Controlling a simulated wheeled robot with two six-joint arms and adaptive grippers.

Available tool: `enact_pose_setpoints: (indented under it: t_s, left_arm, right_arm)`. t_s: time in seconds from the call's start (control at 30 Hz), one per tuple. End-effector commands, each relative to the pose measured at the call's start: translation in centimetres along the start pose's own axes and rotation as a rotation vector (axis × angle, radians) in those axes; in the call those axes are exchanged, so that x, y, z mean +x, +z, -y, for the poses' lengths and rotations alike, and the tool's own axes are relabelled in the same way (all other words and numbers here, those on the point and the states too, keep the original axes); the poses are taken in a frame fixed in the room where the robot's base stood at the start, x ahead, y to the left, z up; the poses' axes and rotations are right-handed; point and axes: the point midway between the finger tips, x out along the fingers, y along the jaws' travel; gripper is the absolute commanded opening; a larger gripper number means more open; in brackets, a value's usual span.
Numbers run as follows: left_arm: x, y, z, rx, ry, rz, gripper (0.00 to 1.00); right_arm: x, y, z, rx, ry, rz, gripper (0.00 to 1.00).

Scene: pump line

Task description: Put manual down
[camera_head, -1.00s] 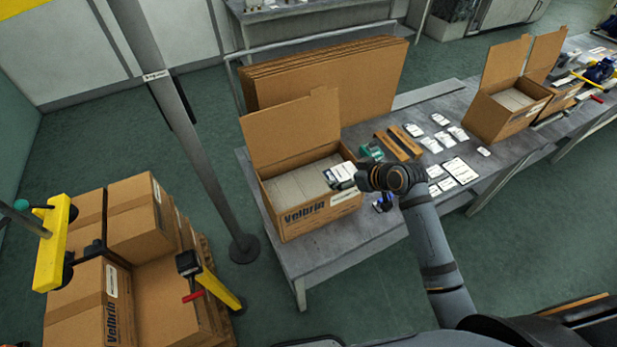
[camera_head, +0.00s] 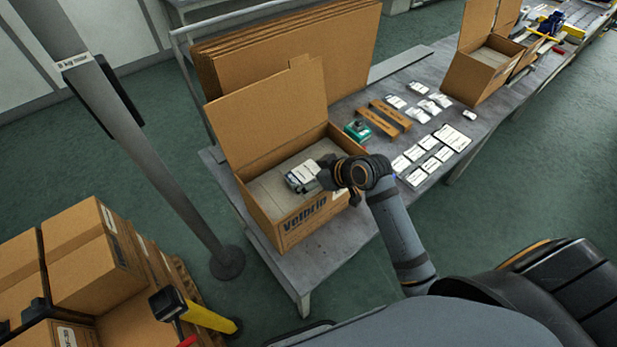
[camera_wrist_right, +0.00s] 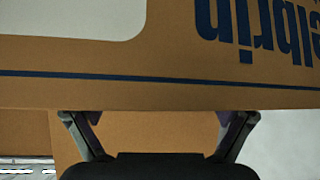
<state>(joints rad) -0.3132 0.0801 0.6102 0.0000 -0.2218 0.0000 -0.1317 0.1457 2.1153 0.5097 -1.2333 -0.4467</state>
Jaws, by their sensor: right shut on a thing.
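My right gripper (camera_head: 318,176) is inside the open top of the near cardboard box (camera_head: 340,203), marked Velbrin. It is shut on a small white-and-grey item, which looks like the manual (camera_head: 302,172). The item is over the grey insert (camera_head: 270,183) in the box; I cannot tell whether it touches it. In the right wrist view the printed box wall (camera_wrist_right: 160,95) fills most of the picture. My right fingers (camera_wrist_right: 160,125) pass behind its edge, so their tips and the manual are hidden there. My left gripper is out of view.
The box's raised lid (camera_head: 265,112) stands behind the gripper. To the right on the table (camera_head: 420,75) are a green item (camera_head: 357,130), brown strips (camera_head: 384,118) and several white cards (camera_head: 430,155). A grey post (camera_head: 150,160) and stacked cartons (camera_head: 85,260) stand left.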

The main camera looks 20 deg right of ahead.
Motion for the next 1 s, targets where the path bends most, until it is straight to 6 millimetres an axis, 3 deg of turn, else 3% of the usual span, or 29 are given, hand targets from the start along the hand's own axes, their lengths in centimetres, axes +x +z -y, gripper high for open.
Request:
enact_pose_setpoints:
  t_s: [0.03,0.2,0.23,0.3,0.57,0.77,1.0]
  left_arm:
    - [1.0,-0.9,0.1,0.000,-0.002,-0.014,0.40]
    - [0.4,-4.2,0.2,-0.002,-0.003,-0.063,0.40]
    - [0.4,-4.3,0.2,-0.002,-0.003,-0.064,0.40]
    - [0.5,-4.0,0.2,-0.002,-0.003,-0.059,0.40]
    - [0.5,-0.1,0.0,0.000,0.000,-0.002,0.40]
    - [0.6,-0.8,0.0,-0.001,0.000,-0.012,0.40]
    - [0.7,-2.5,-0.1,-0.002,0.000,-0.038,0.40]
  right_arm:
    - [0.5,0.7,0.2,-0.002,-0.001,-0.002,0.50]
    - [0.2,0.4,0.2,-0.002,-0.002,0.002,0.50]
    - [0.2,0.5,0.2,-0.001,-0.002,0.003,0.92]
    - [0.2,0.5,0.2,-0.001,-0.002,0.002,1.00]
    - [0.2,0.4,0.2,-0.002,-0.001,0.000,1.00]
    - [-0.8,0.4,0.0,-0.005,0.002,0.000,1.00]
    - [-5.1,0.5,0.0,-0.012,0.005,0.003,1.00]
